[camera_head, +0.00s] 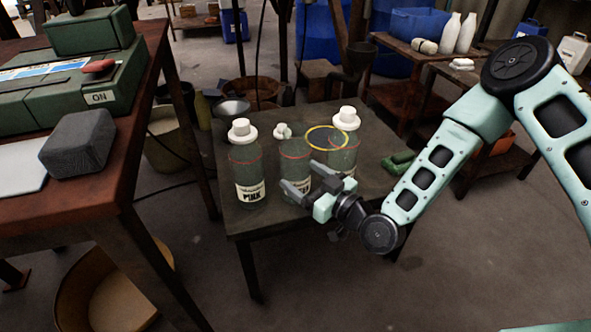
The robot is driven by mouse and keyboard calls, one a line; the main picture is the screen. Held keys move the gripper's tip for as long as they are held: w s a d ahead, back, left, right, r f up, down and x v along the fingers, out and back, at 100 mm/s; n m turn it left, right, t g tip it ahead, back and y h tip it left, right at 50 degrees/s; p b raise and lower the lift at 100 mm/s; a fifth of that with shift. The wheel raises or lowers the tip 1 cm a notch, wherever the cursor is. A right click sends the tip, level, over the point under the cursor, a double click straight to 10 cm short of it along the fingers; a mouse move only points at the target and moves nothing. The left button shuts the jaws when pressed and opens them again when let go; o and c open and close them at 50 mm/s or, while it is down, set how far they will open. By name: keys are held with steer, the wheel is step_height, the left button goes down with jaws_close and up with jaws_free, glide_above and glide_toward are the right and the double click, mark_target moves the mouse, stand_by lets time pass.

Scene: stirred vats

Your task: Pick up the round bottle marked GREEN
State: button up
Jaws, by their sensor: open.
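Three dark green-grey round bottles stand upright on a small dark table (238,221). The left bottle (248,172) has a white cap, and its label reads PINK. The middle bottle (294,158) has a smaller pale top; its label is mostly covered by my gripper. The right bottle (343,158) has a white cap; its label is mostly hidden behind my gripper. I cannot read GREEN on any of them. My gripper (298,176) is open and empty, in front of the middle and right bottles, fingers pointing left and away. I cannot tell whether it touches one.
A yellow ring (307,134) shows between the middle and right bottle tops. A green object (397,162) lies at the table's right. A brown bench (120,190) with a green ON box (70,95) and grey block (82,143) stands at left. Floor is free at front.

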mark_target(290, 170)
steer(key=x, duration=0.1)
steer(key=b+x, duration=0.1)
steer(key=x, duration=0.1)
steer(key=b+x, duration=0.1)
steer(key=shift+w+a+f, duration=0.15)
steer(key=shift+w+f, duration=0.1)
steer(key=shift+f, duration=0.1)
steer(key=shift+w+a, duration=0.15)
steer(key=shift+a, duration=0.05)
steer(key=shift+r, duration=0.1)
steer(key=c, duration=1)
